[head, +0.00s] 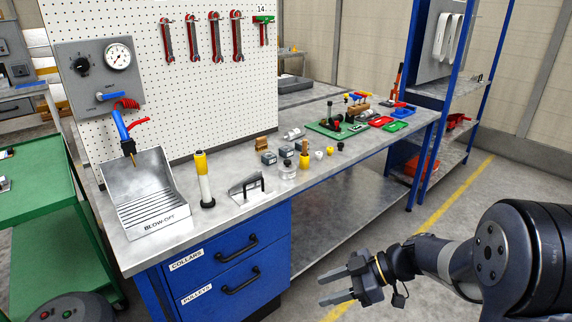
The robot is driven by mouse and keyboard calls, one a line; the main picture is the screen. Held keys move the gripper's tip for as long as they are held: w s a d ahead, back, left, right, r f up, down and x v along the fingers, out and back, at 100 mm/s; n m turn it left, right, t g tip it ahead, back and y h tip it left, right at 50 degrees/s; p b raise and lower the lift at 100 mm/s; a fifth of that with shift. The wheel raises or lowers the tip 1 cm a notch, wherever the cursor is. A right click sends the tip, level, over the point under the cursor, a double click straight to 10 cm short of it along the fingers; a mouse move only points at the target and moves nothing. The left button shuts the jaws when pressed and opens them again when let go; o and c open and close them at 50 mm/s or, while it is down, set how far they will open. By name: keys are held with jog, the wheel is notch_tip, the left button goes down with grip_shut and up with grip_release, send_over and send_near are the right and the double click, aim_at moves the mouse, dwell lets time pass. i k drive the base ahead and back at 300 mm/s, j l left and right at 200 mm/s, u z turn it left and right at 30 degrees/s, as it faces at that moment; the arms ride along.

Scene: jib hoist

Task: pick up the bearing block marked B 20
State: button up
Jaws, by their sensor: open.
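Several small grey blocks, which look like bearing blocks, sit in a loose group on the metal bench top. One grey block (269,158) is at the left of the group, and another grey block (286,152) is just right of it. Their markings are too small to read, so I cannot tell which is B 20. My gripper (331,287) is open and empty at the lower right, in front of the bench and well apart from the blocks. Its fingers point left.
A brown block (262,143), a yellow-topped post (204,180), a clear jar (288,170) and a handled metal piece (246,187) stand near the blocks. A blow-off tray (148,190) is at left. The blue drawers (225,262) face me. The floor before the bench is clear.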

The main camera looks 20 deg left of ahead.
aim_at(285, 154)
jog(key=i+u, duration=0.15)
jog(key=i, duration=1.6)
jog(key=i+l+u, duration=0.15)
jog(key=i+u, duration=0.25)
jog(key=i, duration=0.15)
jog(key=i+l+u, duration=0.85)
jog(key=i+l, duration=0.05)
jog(key=i, duration=0.15)
